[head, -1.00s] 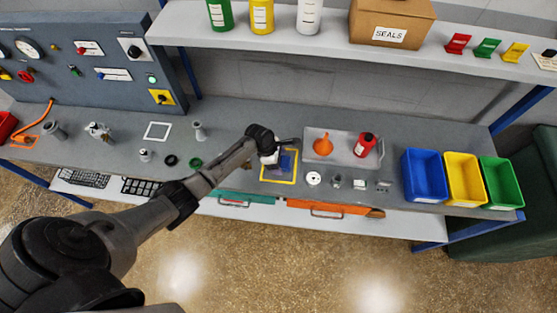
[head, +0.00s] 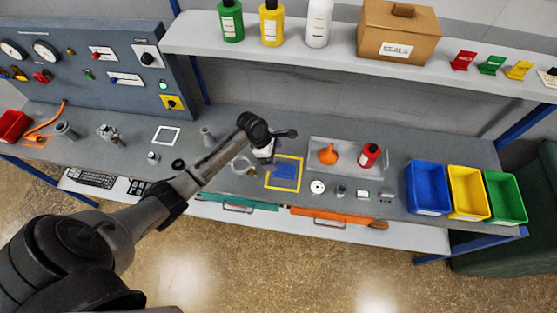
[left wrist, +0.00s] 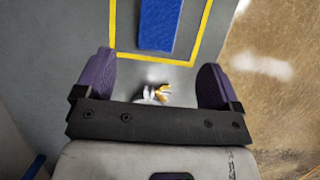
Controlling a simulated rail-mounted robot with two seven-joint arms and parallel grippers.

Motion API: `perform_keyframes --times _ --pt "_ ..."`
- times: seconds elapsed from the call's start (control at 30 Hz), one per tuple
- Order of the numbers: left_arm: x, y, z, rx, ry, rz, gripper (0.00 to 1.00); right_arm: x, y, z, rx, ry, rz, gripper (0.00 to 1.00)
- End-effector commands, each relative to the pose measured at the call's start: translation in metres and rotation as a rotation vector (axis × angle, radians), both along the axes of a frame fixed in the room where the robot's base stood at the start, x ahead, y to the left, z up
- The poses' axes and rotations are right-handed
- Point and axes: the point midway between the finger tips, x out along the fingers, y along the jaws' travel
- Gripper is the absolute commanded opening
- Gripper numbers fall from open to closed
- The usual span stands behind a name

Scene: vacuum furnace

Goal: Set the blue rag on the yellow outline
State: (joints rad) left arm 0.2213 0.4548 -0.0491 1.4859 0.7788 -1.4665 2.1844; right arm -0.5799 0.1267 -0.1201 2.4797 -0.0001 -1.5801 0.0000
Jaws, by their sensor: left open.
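The blue rag (head: 284,172) lies flat on the grey bench inside the yellow outline (head: 300,174). In the left wrist view the rag (left wrist: 159,25) shows as a blue strip, with the outline (left wrist: 207,22) around its visible end and a bare grey margin between them. The rag's far end is cut off there. My left gripper (head: 265,157) is just left of the outline in the head view, apart from the rag. Its purple fingers (left wrist: 155,80) are spread wide and do not hold anything. My right gripper is not in view.
A grey tray (head: 346,165) with an orange funnel (head: 328,154) and a red bottle (head: 369,155) is right of the outline. Small parts lie in front of it. Blue, yellow and green bins stand farther right. A shelf (head: 340,55) with bottles overhangs the back.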

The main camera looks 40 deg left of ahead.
Motion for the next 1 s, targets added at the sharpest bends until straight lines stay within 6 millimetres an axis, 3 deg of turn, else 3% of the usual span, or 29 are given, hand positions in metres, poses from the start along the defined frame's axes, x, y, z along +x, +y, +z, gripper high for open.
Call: perform_keyframes --times 0.3,0.43,0.53,0.77,1.0 --pt "-0.005 0.007 0.021 0.001 0.001 0.000 0.89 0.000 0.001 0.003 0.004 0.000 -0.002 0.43" --pt "-0.009 0.004 0.019 0.010 -0.004 -0.026 0.89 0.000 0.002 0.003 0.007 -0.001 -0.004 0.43" --pt "-0.022 -0.008 0.011 0.050 -0.031 -0.138 0.89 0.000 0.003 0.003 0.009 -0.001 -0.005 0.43" --pt "-0.096 -0.064 -0.014 0.260 -0.181 -0.743 0.89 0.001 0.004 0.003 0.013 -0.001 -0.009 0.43" --pt "-0.185 -0.114 -0.005 0.491 -0.348 -1.439 0.89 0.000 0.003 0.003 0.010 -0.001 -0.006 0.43"
